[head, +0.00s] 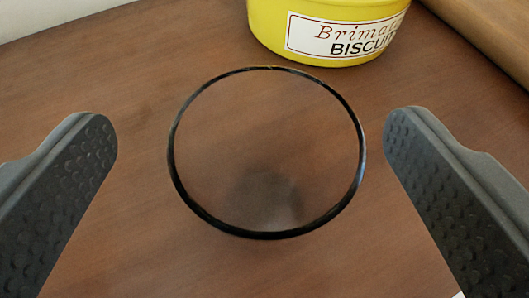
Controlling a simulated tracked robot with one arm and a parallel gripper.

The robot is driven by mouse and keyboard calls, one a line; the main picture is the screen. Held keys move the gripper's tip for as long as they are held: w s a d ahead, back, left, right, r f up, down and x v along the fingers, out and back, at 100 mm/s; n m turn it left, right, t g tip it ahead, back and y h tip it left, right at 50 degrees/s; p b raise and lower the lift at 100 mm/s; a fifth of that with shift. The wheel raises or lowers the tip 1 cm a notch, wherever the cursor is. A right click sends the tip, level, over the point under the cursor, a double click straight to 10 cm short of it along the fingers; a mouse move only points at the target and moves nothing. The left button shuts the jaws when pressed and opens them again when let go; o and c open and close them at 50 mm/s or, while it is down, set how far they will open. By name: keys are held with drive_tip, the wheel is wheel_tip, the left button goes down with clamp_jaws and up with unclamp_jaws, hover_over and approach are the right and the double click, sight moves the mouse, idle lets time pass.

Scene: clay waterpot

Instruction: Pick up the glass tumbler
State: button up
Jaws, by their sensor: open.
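The glass tumbler (272,237) shows as a dark round rim with clear glass inside, seen from above in the middle of the head view. Its walls and base are hard to make out against the brown wood. My gripper (250,140) is open, with one grey studded finger on the left of the rim and one on the right. Both fingers appear apart from the glass, with a gap on each side. I cannot tell how far the fingertips are above or below the rim.
A yellow biscuit tin (268,25) with a white label stands just beyond the tumbler at the top. A tan-brown object (485,30) lies at the top right corner. The brown wooden surface (110,215) around the tumbler is otherwise mostly clear. A pale area borders it at the top left.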

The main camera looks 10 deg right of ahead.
sight(262, 96)
drive_tip(key=x, duration=0.3)
drive_tip(key=b+x, duration=0.1)
drive_tip(key=x, duration=0.1)
drive_tip(key=shift+s+d+f, duration=0.1)
drive_tip(key=shift+d+f, duration=0.1)
drive_tip(key=shift+d, duration=0.1)
drive_tip(key=c, duration=1.2)
